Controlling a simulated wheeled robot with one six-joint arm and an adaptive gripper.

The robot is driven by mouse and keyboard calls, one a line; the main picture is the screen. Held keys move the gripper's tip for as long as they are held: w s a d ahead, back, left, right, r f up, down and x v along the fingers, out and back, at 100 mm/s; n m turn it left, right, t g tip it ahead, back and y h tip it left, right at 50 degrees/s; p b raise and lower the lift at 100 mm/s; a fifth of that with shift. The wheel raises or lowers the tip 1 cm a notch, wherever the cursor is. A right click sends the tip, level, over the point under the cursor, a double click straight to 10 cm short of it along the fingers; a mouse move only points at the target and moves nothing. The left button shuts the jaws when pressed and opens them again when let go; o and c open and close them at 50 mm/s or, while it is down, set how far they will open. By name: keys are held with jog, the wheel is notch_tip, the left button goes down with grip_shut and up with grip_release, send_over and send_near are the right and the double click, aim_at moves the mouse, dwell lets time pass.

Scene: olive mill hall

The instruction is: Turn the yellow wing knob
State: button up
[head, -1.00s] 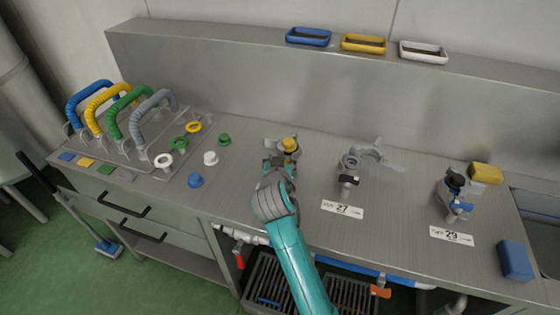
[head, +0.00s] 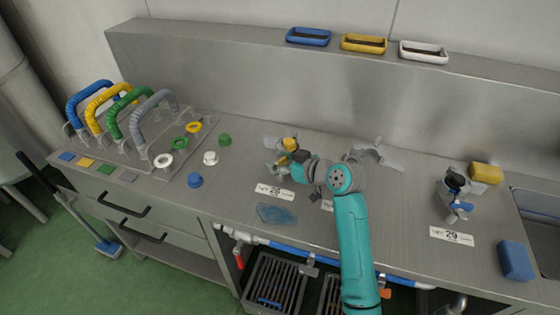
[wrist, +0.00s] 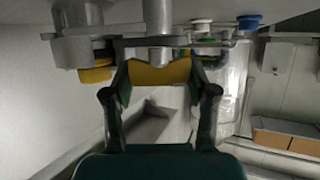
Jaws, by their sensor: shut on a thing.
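The yellow wing knob (wrist: 160,73) sits between my two fingers in the wrist view, and my gripper (wrist: 160,88) is shut on it. In the head view my gripper (head: 288,159) is at the grey fitting behind the label 28 (head: 274,192), reaching in from the right. A yellow cap (head: 290,144) tops this fitting; it shows left of my fingers in the wrist view (wrist: 95,74). In the head view my gripper mostly hides the knob, so its exact angle is unclear.
A grey fitting (head: 372,154) stands just right, partly behind my arm. Another fitting with a black cap (head: 455,181) stands farther right behind label 29 (head: 451,236). Blue (head: 195,180), white (head: 210,158) and green (head: 224,139) knobs stand left. A bluish transparent patch (head: 276,215) lies in front.

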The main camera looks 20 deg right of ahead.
jog(key=shift+n+g+y, duration=1.5)
jog(key=shift+n+y, duration=0.3)
jog(key=shift+n, duration=0.2)
jog(key=shift+f, duration=0.1)
jog(key=o, duration=1.2)
jog(key=shift+c, duration=0.2)
